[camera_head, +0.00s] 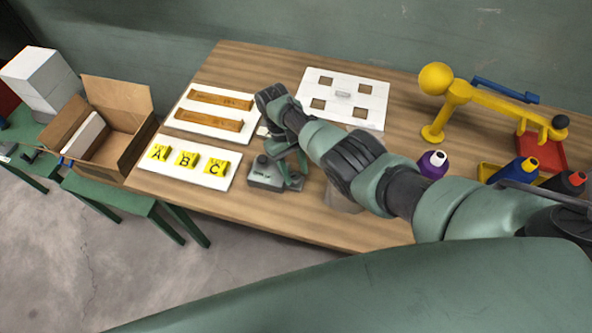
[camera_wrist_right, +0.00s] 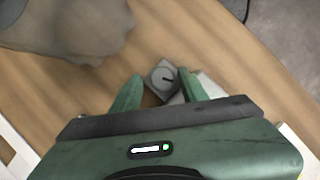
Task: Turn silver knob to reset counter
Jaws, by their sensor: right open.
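The counter (camera_head: 266,175) is a small grey box on the wooden table near its front edge, beside the yellow lettered blocks. My right gripper (camera_head: 292,172) reaches down from above at its right side and hides part of it. In the right wrist view, the open fingers of my right gripper (camera_wrist_right: 158,92) point toward a grey block with a round knob (camera_wrist_right: 163,77) bearing a dark mark. The knob shows between the fingertips; I cannot tell whether they touch it. My left gripper is not in view.
A white board with yellow A, B, C blocks (camera_head: 187,160) lies left of the counter. A white board with square holes (camera_head: 343,97) is behind. A yellow stand (camera_head: 435,105) and several bottles (camera_head: 431,164) are at right. A pale object (camera_head: 343,198) is partly hidden by my arm.

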